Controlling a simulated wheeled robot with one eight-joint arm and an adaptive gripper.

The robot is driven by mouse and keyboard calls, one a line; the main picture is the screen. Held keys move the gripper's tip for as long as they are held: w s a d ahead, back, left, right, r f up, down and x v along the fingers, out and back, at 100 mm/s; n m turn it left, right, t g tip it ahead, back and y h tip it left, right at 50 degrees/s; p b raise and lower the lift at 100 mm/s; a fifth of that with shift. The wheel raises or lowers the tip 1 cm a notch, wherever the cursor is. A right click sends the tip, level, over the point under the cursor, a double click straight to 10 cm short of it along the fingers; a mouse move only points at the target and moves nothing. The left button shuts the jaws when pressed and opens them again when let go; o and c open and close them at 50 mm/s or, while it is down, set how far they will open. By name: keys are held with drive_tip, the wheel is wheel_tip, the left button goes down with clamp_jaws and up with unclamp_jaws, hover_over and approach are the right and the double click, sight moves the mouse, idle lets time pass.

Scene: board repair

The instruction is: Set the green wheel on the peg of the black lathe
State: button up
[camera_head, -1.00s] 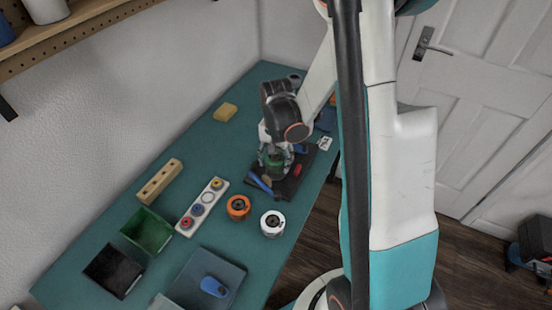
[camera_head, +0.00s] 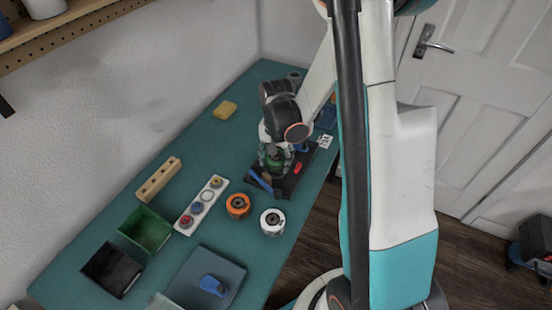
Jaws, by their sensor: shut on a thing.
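My gripper (camera_head: 274,157) points down over a dark flat base (camera_head: 290,186) on the far right part of the bench. It is shut on the green wheel (camera_head: 276,166), which shows as a dark green round shape between the fingers. I cannot tell which dark item is the black lathe, and no peg can be made out. The fingers and wheel hide part of the base. I cannot tell whether the wheel touches anything below it.
A blue-handled tool (camera_head: 260,181) and a red piece (camera_head: 298,168) lie by the gripper. Nearer are an orange spool (camera_head: 238,206), a white spool (camera_head: 272,222), a white strip with coloured rings (camera_head: 189,219), a wooden block (camera_head: 158,179), and green (camera_head: 147,229) and black (camera_head: 112,269) bins.

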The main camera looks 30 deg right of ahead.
drive_tip(key=shift+f+b, duration=0.9)
idle(1.3)
drive_tip(key=o, duration=1.2)
drive_tip(key=o, duration=0.4)
drive_tip(key=shift+r+p, duration=2.35)
drive_tip(key=shift+r, duration=1.15)
drive_tip(key=shift+r, duration=0.1)
